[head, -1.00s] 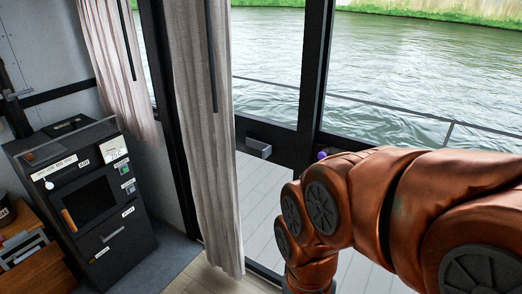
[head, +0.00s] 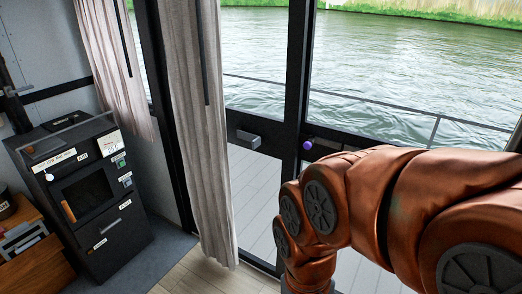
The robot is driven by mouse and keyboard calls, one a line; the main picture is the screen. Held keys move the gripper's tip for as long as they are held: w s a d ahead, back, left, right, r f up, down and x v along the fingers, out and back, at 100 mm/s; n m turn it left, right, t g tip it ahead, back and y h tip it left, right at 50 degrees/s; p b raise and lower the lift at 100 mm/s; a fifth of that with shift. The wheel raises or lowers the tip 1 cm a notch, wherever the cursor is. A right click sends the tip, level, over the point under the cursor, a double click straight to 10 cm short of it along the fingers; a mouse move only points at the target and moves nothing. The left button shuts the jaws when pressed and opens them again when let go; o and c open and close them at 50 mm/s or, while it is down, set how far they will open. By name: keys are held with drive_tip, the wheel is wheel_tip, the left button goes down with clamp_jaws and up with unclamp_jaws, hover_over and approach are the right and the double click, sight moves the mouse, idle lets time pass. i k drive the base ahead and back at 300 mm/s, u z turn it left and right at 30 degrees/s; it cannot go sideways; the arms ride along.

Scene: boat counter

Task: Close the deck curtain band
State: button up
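A long pale grey-beige curtain (head: 203,150) hangs in folds beside the glass door to the deck, in the middle left of the head view. It falls almost to the floor, with a thin dark rod (head: 203,55) hanging down its upper part. I cannot make out a band around it. A shorter pinkish curtain (head: 112,75) hangs at the upper left. My copper-coloured arm fills the lower right, and my gripper is out of view.
A black stove-like unit (head: 88,190) stands on the left beside a wooden shelf (head: 35,265). Dark door frames (head: 297,75) carry a grey handle (head: 248,138) and a purple knob (head: 308,144). Pale deck boards (head: 255,200), a railing (head: 385,105) and water lie outside. Some floor (head: 190,275) is clear.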

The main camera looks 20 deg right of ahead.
sight(256, 140)
drive_tip(key=k, duration=0.25)
drive_tip(key=u, duration=0.9)
drive_tip(key=i, duration=0.6)
drive_tip(key=z, duration=0.25)
